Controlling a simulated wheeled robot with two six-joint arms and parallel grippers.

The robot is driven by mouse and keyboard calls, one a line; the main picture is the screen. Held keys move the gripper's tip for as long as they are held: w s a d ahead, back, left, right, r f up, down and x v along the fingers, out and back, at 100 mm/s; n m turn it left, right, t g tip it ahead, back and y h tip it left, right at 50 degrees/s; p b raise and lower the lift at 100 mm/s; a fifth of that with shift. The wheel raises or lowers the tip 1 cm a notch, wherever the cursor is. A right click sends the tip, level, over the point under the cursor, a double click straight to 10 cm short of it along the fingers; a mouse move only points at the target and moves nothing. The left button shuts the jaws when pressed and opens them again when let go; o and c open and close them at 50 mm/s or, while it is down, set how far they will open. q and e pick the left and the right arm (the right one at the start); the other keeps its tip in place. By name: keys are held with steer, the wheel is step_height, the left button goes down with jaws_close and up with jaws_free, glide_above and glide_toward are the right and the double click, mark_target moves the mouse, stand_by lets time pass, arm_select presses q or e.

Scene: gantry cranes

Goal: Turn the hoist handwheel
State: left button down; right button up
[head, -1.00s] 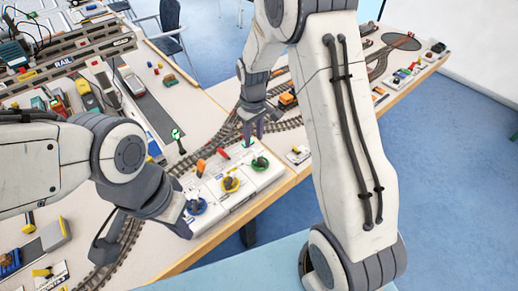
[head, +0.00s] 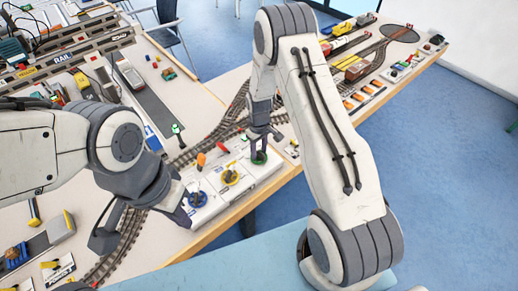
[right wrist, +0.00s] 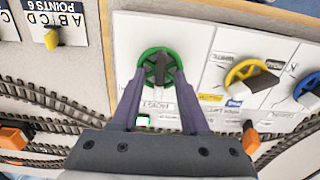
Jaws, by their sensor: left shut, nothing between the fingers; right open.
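The green hoist handwheel (head: 259,158) sits on the white control panel (head: 232,200) by the table's front edge. In the right wrist view the green wheel (right wrist: 143,60) has a dark hub and a label beside it that seems to read HOIST. My right gripper (head: 263,138) is open, just above the green wheel. Its fingertips (right wrist: 161,80) appear on either side of the wheel's near part; I cannot tell whether they touch it. My left gripper (head: 184,216) is shut and empty, beside the blue wheel (head: 197,199).
A yellow wheel (head: 231,177) stands between the green and blue ones. Model track (head: 185,157) runs behind the panel. Blue floor lies beyond the table edge.

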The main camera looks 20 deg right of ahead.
jaws_close()
steer(key=shift+m, duration=0.3)
steer(key=m+b, duration=0.1)
steer(key=m, duration=0.3)
steer(key=shift+b, duration=0.35)
steer(key=shift+m+b, duration=0.45)
steer(key=shift+m, duration=1.95)
jaws_free()
